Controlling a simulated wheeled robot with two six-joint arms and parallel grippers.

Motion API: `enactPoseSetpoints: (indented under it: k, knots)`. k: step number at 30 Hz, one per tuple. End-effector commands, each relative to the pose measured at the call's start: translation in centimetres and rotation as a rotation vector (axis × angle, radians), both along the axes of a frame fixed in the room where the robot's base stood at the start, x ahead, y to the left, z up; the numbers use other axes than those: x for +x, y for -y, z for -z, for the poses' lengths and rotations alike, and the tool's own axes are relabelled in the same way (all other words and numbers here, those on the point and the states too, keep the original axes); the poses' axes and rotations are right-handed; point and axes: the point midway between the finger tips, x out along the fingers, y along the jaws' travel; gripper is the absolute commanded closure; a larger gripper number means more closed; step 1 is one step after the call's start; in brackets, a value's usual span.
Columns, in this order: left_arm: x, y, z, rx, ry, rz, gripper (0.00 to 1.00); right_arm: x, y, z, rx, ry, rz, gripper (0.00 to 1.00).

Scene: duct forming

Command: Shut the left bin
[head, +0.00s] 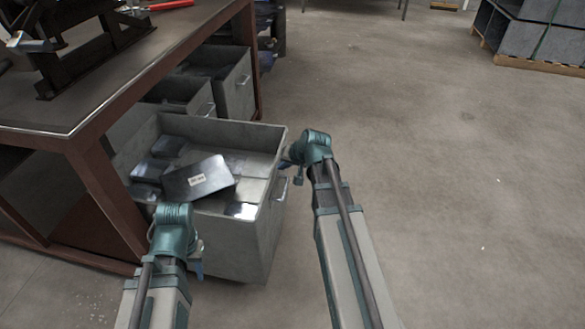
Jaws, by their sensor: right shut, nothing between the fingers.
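The left bin (265,222) is an open-topped grey metal drawer pulled out from under the workbench. It holds dark boxes and flat metal pieces, with one dark labelled box (197,179) lying tilted on top. The bin's handle (281,189) is on its front face, at the right. My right gripper (297,177) is at the bin's upper front edge, close to the handle; it is shut and holds nothing. Whether it touches the bin is unclear. My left gripper (199,268) is by the bin's near side, mostly hidden behind its own wrist, so its fingers cannot be made out.
The workbench (150,70) with brown legs stands over the bins, with dark machinery on top. Two other grey bins (238,88) sit further back under it. Open concrete floor (430,170) lies to the right. A pallet of grey blocks (540,38) is at the far right.

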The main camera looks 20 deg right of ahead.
Motion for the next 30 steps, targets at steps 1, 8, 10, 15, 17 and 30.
enactPoseSetpoints:
  k: [1, 8, 10, 15, 17, 30]
  knots:
    - [0.0, 0.0, 0.0, 0.000, 0.000, 0.000, 0.61, 0.2, -0.3, 0.0, 0.000, 0.000, 0.000, 1.00]
    - [0.0, 0.0, 0.0, 0.000, 0.000, 0.000, 0.61, 0.4, -0.7, 0.0, 0.000, 0.000, 0.000, 1.00]
    - [0.0, 0.0, 0.0, 0.000, 0.000, 0.000, 0.61, 0.4, -0.6, 0.0, 0.000, 0.000, 0.000, 1.00]
    - [0.0, 0.0, 0.0, 0.000, 0.000, 0.000, 0.61, 0.4, -0.6, 0.0, 0.000, 0.000, 0.000, 1.00]
    - [0.0, 0.0, 0.0, 0.000, 0.000, 0.000, 0.61, 0.6, -0.8, 0.0, -0.001, 0.000, -0.001, 1.00]
    - [0.0, 0.0, 0.0, 0.000, 0.000, 0.000, 0.61, 5.5, -7.3, 0.0, 0.002, 0.002, -0.008, 1.00]
